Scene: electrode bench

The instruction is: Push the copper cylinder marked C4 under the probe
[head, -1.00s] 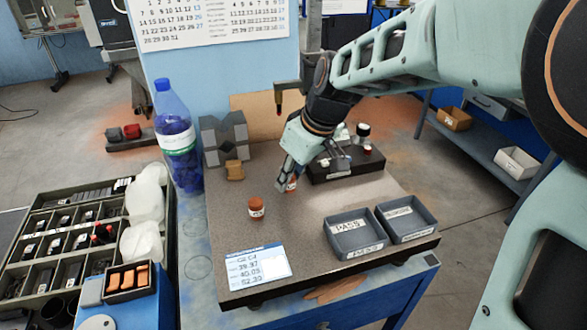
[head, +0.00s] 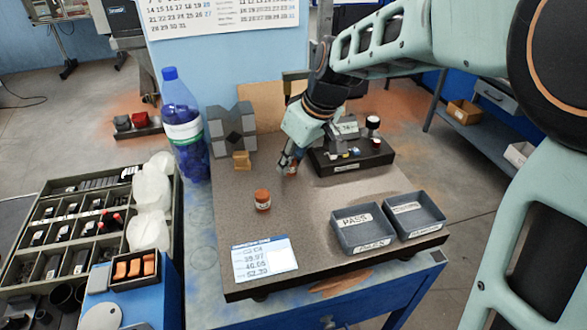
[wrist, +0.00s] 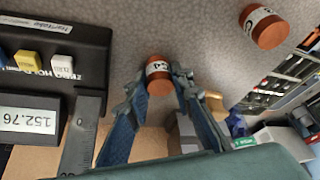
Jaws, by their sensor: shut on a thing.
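A copper cylinder (wrist: 159,85) with a white label that seems to read C4 sits between the fingertips of my gripper (wrist: 158,82) in the wrist view. The gripper is shut on its sides. In the head view my gripper (head: 290,164) is low over the stone plate, just left of the black gauge base (head: 350,160), and mostly hides the cylinder. The probe is hidden behind my arm in the head view; only part of its dark arm (head: 295,76) shows above my wrist. The gauge's display (wrist: 28,121) reads 152.76 in the wrist view.
A second copper cylinder (head: 262,199) stands alone on the plate (head: 300,215), left of my gripper. Two grey trays (head: 362,232) are at the front right, a label card (head: 264,259) at the front left. A grey V-block (head: 232,130) and brass block (head: 241,160) stand behind.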

